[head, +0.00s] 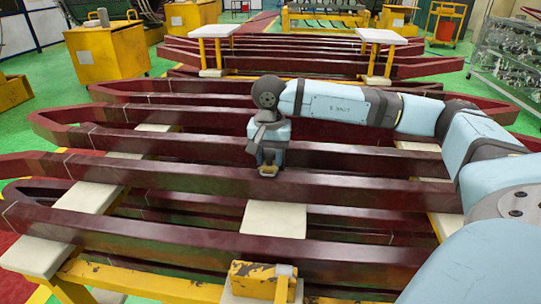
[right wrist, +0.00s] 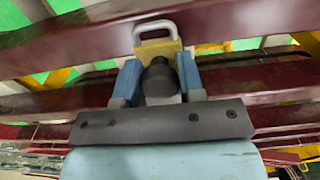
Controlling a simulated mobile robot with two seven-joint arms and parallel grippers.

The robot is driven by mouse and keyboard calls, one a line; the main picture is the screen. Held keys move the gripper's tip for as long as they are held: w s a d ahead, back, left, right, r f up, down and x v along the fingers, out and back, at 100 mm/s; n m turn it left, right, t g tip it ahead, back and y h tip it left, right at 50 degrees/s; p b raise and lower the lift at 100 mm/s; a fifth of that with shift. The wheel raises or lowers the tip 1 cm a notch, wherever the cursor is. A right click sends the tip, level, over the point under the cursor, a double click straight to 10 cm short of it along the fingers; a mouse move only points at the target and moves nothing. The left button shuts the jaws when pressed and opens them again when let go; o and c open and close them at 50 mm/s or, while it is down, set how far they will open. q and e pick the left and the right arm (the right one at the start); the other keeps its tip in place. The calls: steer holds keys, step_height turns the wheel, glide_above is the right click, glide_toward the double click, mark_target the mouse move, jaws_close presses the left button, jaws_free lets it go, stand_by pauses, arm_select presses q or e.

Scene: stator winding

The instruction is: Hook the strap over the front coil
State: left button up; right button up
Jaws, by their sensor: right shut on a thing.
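The front coil (head: 240,250) is a long dark red bar across the bottom of the head view. A second dark red coil (head: 160,178) runs behind it. My right gripper (head: 268,160) is at the second coil, pointing down. The strap is mostly hidden in the head view. My left gripper is out of view.
A yellow block (head: 254,281) with a grey band stands at the bottom middle. White pads (head: 273,220) lie under the coils. More coils (head: 330,68) and two small white-topped stands (head: 216,31) are behind.

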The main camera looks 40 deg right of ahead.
steer(key=s+a+b, duration=0.2)
steer(key=s+a, duration=0.9)
steer(key=a, duration=0.2)
steer(key=shift+a, duration=0.35)
stand_by(1.0)
steer(key=shift+s+a+b, duration=0.3)
steer(key=shift+s+a, duration=0.7)
steer(key=shift+a, duration=0.25)
steer(key=shift+s+a+b, duration=0.3)
steer(key=shift+s+a, duration=0.65)
steer(key=shift+a, duration=0.3)
steer(key=o, duration=0.5)
steer(key=shift+s+a, duration=0.15)
steer(key=shift+a, duration=0.05)
steer(key=o, duration=1.2)
steer(key=shift+d, duration=0.1)
steer(key=shift+c, duration=0.2)
step_height(320, 180, up, 7)
steer(key=p, duration=0.3)
